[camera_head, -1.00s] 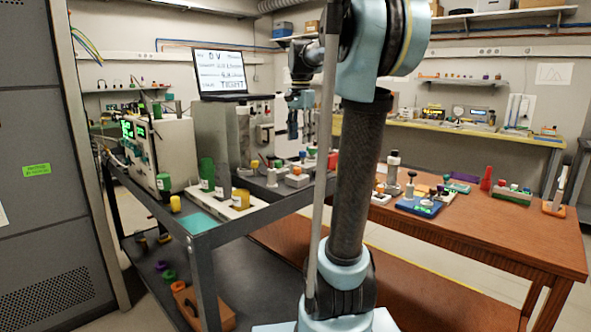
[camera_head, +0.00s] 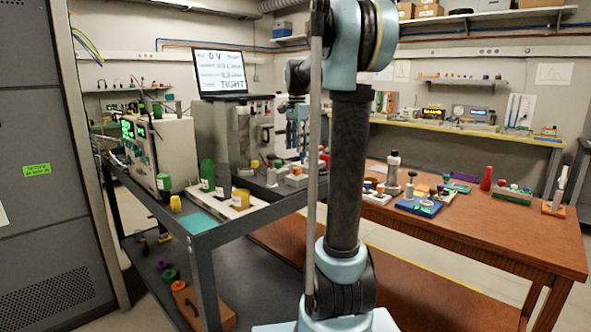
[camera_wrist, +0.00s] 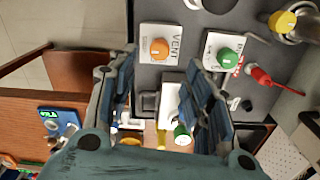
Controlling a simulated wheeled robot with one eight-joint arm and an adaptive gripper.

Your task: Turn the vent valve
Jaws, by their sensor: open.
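The vent valve is an orange round knob (camera_wrist: 159,48) on a white plate marked VENT, in the upper middle of the wrist view. My gripper (camera_wrist: 163,68) is open, its two blue fingers apart, one to the left of the knob and one to the lower right in the picture. Nothing is between the pads that I can see as held, and I cannot tell the gap in depth to the knob. In the head view my gripper (camera_head: 297,128) hangs over the back part of the dark cart; the vent knob is too small to pick out surely there.
In the wrist view a green knob (camera_wrist: 226,57) on another white plate sits right of the vent, with a red part (camera_wrist: 262,75) and a yellow knob (camera_wrist: 283,22) beyond. In the head view a monitor (camera_head: 220,72) stands behind, and a wooden table (camera_head: 480,225) is at right.

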